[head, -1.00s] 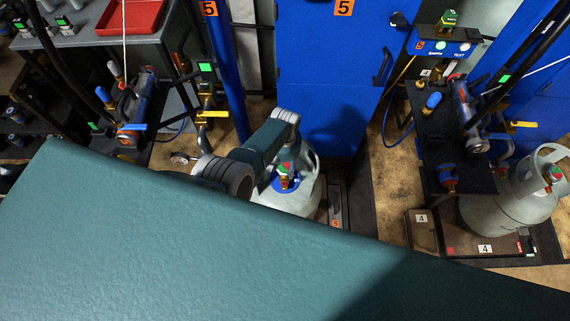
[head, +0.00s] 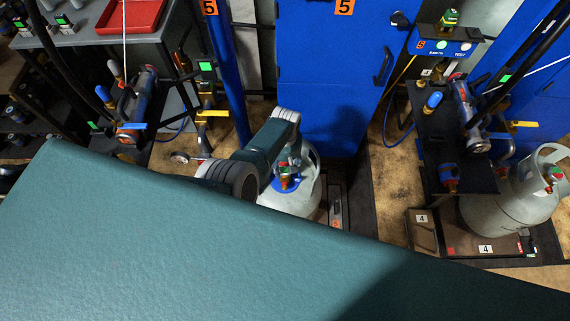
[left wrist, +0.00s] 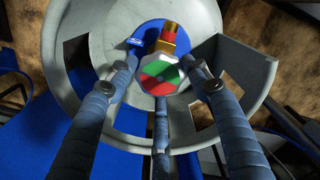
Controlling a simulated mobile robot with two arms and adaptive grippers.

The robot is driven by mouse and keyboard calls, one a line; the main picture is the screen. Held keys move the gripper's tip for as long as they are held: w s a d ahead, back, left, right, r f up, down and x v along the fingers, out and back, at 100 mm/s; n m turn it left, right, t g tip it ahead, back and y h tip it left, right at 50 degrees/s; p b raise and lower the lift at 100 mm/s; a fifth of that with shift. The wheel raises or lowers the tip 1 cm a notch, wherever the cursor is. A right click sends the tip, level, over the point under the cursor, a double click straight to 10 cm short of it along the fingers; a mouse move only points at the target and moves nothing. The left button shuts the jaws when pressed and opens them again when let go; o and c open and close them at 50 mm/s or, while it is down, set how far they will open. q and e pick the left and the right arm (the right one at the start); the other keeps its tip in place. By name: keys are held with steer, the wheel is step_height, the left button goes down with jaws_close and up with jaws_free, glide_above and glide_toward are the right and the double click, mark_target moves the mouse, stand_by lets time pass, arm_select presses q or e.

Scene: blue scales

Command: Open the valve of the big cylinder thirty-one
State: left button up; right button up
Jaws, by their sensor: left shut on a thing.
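A big grey cylinder (head: 299,201) stands upright at the foot of the blue cabinet, with a blue ring around its neck. Its valve knob (left wrist: 159,72), green, red and white, sits above a brass fitting inside the open collar. The knob also shows small in the head view (head: 283,170). My left gripper (left wrist: 160,80) is shut on the valve knob, with its fingers around it inside the collar. In the head view my left arm partly hides the cylinder. No number is readable on the cylinder. My right gripper is not in view.
A second grey cylinder (head: 497,208) stands at right on a base marked 4. A black stand (head: 452,150) with pipes and valves is beside it. The blue cabinet (head: 330,85) rises behind. A grey table (head: 85,38) holds a red tray (head: 131,14).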

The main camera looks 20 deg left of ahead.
arm_select(q)
steer(key=shift+s+d+f+n, duration=0.25)
steer(key=shift+s+d+n, duration=0.05)
steer(key=shift+s+d, duration=0.2)
steer(key=o, duration=1.1)
steer(key=shift+o, duration=0.3)
steer(key=shift+w+r, duration=0.1)
steer(key=shift+w, duration=0.05)
steer(key=shift+w+a+r, duration=0.1)
steer(key=shift+w+a, duration=0.1)
steer(key=shift+a, duration=0.05)
